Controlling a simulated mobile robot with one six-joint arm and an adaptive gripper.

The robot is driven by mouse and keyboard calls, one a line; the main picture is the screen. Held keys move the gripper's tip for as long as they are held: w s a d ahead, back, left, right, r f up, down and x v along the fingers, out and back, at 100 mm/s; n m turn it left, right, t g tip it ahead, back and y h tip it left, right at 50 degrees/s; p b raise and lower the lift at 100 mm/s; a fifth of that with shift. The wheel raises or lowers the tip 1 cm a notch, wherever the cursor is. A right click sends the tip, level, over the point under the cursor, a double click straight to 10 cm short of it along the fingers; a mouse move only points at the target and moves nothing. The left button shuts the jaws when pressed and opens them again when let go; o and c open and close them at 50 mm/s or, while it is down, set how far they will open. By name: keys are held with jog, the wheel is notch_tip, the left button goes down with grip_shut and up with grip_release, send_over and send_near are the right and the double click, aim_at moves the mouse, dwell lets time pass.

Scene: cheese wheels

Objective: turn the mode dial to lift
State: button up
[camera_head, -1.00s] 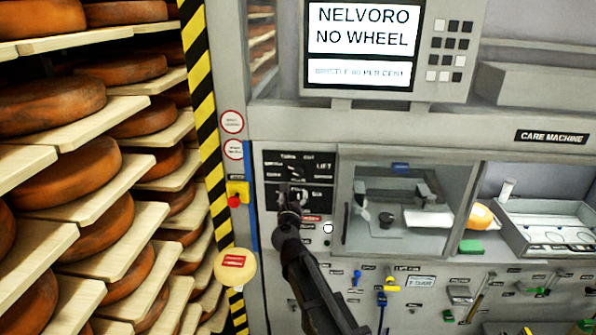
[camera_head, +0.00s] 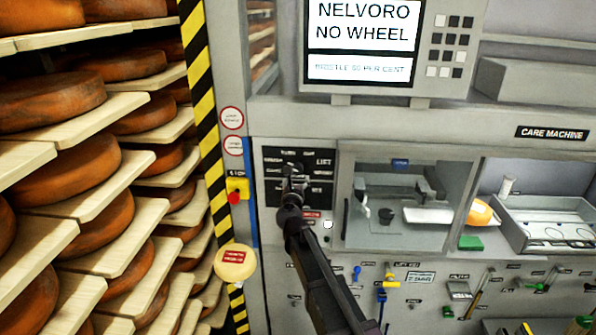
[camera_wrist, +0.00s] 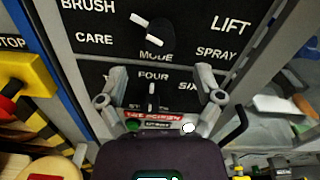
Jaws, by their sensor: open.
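The mode dial (camera_wrist: 158,38) is a black knob with a white pointer bar, on the black panel at the top of the wrist view. Its white bar lies at the knob's upper left, on the BRUSH side. The LIFT label (camera_wrist: 231,25) is to the right of the dial. A second, lower dial (camera_wrist: 152,97) sits under the word FOUR. My gripper (camera_wrist: 161,84) is open and empty, its fingers on either side of this lower dial and below the mode dial. In the head view my gripper (camera_head: 291,180) covers much of the dial panel (camera_head: 272,160).
A yellow stop box (camera_wrist: 28,72) with a red button is left of the panel. A glass-fronted compartment (camera_head: 400,210) is to the right. Tools hang below it. Shelves of cheese wheels (camera_head: 75,180) fill the left. The screen (camera_head: 363,35) reads NELVORO NO WHEEL.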

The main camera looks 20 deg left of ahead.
aim_at(298, 171)
jog(key=shift+w+a, duration=0.2)
jog(key=shift+w, duration=0.95)
jog(key=shift+w+a, duration=0.25)
jog(key=shift+w, duration=0.95)
jog(key=shift+w+a, duration=0.2)
jog(key=shift+w, duration=0.95)
jog(key=c, duration=1.1)
